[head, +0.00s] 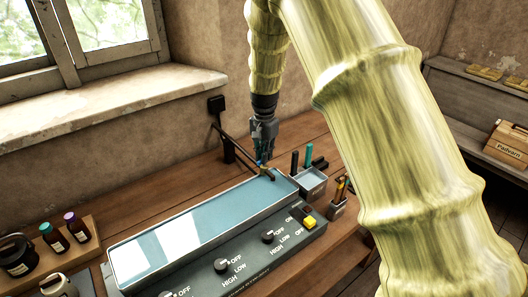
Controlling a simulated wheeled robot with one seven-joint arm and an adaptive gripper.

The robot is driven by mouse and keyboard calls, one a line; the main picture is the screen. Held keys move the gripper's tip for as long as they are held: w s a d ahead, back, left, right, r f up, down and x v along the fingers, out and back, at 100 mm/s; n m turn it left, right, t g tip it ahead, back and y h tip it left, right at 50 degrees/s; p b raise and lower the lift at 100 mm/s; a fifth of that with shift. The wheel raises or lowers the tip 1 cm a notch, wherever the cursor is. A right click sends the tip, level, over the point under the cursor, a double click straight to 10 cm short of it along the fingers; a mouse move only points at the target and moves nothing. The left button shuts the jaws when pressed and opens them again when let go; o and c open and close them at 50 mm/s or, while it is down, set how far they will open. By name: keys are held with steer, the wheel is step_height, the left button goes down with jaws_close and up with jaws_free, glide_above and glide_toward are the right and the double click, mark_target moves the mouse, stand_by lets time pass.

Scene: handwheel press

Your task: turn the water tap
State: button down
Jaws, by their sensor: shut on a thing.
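The water tap (267,174) is a small brass-coloured fitting at the end of a dark pipe (241,154) from the wall, above the far right end of a long shallow blue basin (196,228). My gripper (262,160) points down at the tap from above and is shut on its handle, a small part of which shows bluish by the fingertips. The fingers hide most of the handle, so its turn angle cannot be told. Whether water runs from the tap is too small to tell.
A control panel with knobs (221,266) and a yellow switch (309,222) runs along the basin's front. A small container (310,184) and a holder with sticks (338,208) stand right of it. Bottles (76,227) stand at left. My arm covers the right middle.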

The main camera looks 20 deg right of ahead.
steer(key=shift+s+f+m+p, duration=0.15)
steer(key=shift+m+p, duration=0.3)
steer(key=shift+m, duration=1.15)
steer(key=c, duration=1.5)
jaws_free()
steer(key=shift+w+r, duration=0.2)
steer(key=shift+r, duration=0.3)
step_height(320, 180, up, 11)
steer(key=shift+r, duration=0.1)
